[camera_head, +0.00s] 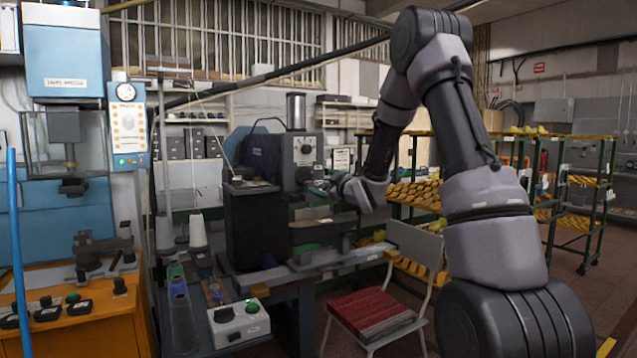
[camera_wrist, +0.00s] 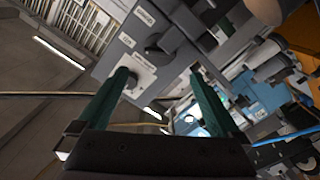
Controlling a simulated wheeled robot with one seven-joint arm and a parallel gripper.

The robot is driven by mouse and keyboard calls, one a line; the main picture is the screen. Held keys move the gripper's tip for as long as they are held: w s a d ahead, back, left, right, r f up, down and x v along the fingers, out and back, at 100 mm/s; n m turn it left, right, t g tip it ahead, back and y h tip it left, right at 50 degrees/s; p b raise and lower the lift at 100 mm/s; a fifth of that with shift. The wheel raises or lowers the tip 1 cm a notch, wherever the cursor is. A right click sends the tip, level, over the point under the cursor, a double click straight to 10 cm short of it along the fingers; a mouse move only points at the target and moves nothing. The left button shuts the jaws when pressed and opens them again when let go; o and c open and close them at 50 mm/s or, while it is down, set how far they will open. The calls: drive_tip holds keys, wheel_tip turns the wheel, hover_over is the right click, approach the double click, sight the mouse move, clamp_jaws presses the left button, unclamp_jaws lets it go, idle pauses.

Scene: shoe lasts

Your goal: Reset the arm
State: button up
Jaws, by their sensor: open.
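My arm reaches up from the lower right and bends down toward the left in the head view. My gripper (camera_head: 322,188) is at its end, in front of a dark machine (camera_head: 262,165) and small in that view. In the wrist view my gripper (camera_wrist: 160,105) shows two green fingers spread wide apart, with nothing between them. Behind the fingers is the grey machine's face with a knob (camera_wrist: 154,46).
A chair with a red seat (camera_head: 372,314) stands below the arm. A blue press (camera_head: 65,60) on an orange base is at the left. Thread cones (camera_head: 197,231) and a control box (camera_head: 238,322) sit on the bench. Racks of shoe lasts (camera_head: 415,193) stand behind.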

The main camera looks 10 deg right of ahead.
drive_tip(key=shift+s, duration=0.1)
drive_tip(key=s+d+r+m+g+h, duration=0.25)
drive_tip(key=s+r+m, duration=0.2)
drive_tip(key=s, duration=0.35)
drive_tip(key=s+d+r+m+g+h, duration=0.25)
drive_tip(key=s+r+m, duration=0.2)
drive_tip(key=s, duration=0.25)
drive_tip(key=s+a+f+m+g, duration=0.1)
drive_tip(key=s+m+g, duration=0.1)
drive_tip(key=s, duration=1.1)
drive_tip(key=s+a+m+g+y, duration=0.1)
drive_tip(key=s+m+g, duration=0.2)
drive_tip(key=s, duration=1.1)
drive_tip(key=shift+s+a+f+m, duration=0.25)
drive_tip(key=shift+a+f+m, duration=0.1)
drive_tip(key=shift+m, duration=0.15)
